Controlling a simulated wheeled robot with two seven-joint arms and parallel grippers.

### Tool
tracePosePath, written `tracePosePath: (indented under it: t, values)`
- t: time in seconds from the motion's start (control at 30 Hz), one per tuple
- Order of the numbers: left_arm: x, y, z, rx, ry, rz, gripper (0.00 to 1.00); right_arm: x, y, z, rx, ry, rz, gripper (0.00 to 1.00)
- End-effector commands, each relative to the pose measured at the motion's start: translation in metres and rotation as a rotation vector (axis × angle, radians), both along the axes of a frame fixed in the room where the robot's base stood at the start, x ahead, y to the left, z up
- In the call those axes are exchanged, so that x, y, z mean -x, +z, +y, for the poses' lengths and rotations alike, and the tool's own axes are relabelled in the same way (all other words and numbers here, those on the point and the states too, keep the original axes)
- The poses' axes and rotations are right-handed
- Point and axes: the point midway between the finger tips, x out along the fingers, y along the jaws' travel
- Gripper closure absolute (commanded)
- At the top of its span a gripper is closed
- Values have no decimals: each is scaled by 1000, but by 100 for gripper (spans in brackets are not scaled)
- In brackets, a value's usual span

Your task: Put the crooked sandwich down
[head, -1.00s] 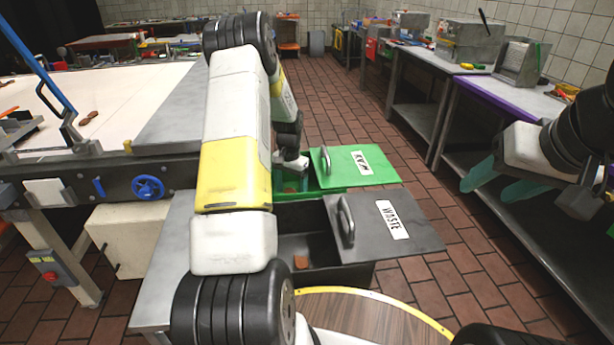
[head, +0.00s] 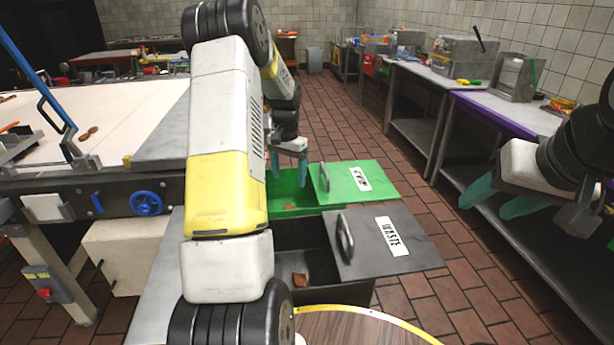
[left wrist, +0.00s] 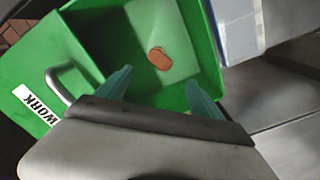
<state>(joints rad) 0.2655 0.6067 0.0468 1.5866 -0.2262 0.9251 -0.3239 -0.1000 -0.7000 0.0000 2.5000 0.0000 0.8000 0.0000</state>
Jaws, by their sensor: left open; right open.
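A small brown sandwich (left wrist: 159,58) lies on the floor of the green bin (left wrist: 204,60) in the left wrist view; whether its layers are crooked is too small to tell. In the head view it is a small brown patch (head: 290,207) in the green bin (head: 318,208). My left gripper (head: 289,170) is open and empty above this bin, its teal fingers apart and clear of the sandwich. The fingers also show in the left wrist view (left wrist: 158,90). My right gripper (head: 500,199) is open and empty at the right, away from the bins.
The green lid (head: 340,178) and the grey lid marked WASTE (head: 408,258) stand open to the right. The waste bin (head: 330,292) in front holds a brown piece (head: 299,279). The conveyor (head: 60,170) is at the left, a purple-edged table (head: 510,115) at the right.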

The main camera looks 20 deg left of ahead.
Motion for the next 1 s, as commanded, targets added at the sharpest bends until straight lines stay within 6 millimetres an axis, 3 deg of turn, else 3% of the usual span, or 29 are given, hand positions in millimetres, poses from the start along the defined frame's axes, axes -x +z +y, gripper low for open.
tracePosePath:
  t: [0.17, 0.27, 0.4, 0.6, 0.8, 1.0]
  values:
    - [10, 37, -13, 0, 8, -39, 24, 0, 0, 0, 0, 0, 0, 48]
    - [26, 74, -30, 4, 21, -88, 24, 0, 0, 0, 0, 0, 0, 48]
    - [62, 127, -57, 19, 46, -166, 24, 0, 0, 0, 0, 0, 0, 48]
    - [124, 182, -93, 57, 82, -274, 24, 0, 0, 0, 0, 0, 0, 48]
    - [193, 213, -124, 115, 117, -379, 24, 0, 0, 0, 0, 0, 0, 48]
    - [256, 221, -147, 184, 148, -468, 24, 0, 0, 0, 0, 0, 0, 48]
